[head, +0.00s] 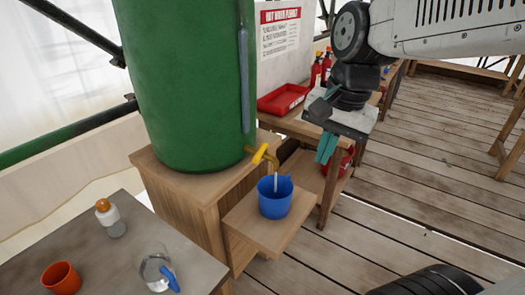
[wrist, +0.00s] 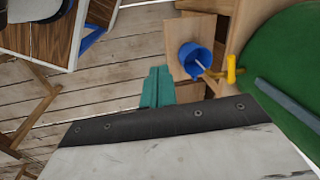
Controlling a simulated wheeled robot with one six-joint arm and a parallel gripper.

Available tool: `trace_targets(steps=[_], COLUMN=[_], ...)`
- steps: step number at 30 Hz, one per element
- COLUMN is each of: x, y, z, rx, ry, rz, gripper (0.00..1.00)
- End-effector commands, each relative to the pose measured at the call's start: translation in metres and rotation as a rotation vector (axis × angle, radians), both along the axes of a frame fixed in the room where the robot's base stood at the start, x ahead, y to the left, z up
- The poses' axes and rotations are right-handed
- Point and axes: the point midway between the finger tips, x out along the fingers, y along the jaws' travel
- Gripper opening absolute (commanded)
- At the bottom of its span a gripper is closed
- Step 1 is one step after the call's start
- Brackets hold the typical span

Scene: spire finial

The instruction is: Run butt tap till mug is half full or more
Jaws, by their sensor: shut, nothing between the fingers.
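The green butt (head: 185,85) stands on a wooden stand. Its yellow tap (head: 260,154) sticks out low on its right side, and the tap also shows in the wrist view (wrist: 231,70). A thin pale stream runs from the spout down into the blue mug (head: 274,200). The mug stands upright on a low wooden shelf under the spout and shows in the wrist view (wrist: 192,60). The water level inside it cannot be made out. My gripper (head: 325,150), with teal fingers, is shut and empty, to the right of the mug and tap, apart from both. Its fingers show in the wrist view (wrist: 157,88).
A grey table (head: 100,245) at the front left holds an orange cup (head: 62,278), a white bottle with an orange cap (head: 110,218) and a clear jar (head: 157,268). A bench behind holds a red tray (head: 283,100) and red bottles (head: 320,70). Plank floor on the right is open.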

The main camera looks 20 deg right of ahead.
Motion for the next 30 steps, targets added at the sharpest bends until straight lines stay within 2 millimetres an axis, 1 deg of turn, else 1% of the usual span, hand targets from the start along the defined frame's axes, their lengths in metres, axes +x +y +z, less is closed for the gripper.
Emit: trace_targets(steps=[1, 2, 3, 6, 9, 12, 15, 20, 23, 30], x=[0.025, 0.039, 0.056, 0.097, 0.129, 0.152, 0.164, 0.171, 0.173, 0.181], y=[-0.002, -0.003, -0.004, -0.009, -0.015, -0.019, -0.023, -0.021, -0.017, -0.005], z=[-0.001, -0.002, -0.003, -0.008, -0.015, -0.022, -0.026, -0.036, -0.050, -0.100], rx=[0.043, 0.069, 0.104, 0.183, 0.247, 0.290, 0.316, 0.326, 0.325, 0.322], ry=[0.024, 0.034, 0.050, 0.091, 0.130, 0.162, 0.180, 0.190, 0.193, 0.194], rz=[-0.175, -0.284, -0.426, -0.754, -1.020, -1.206, -1.314, -1.363, -1.360, -1.358], gripper=[0.00, 0.00, 0.00, 0.00, 0.00, 0.00, 0.00, 0.00, 0.00, 0.00])
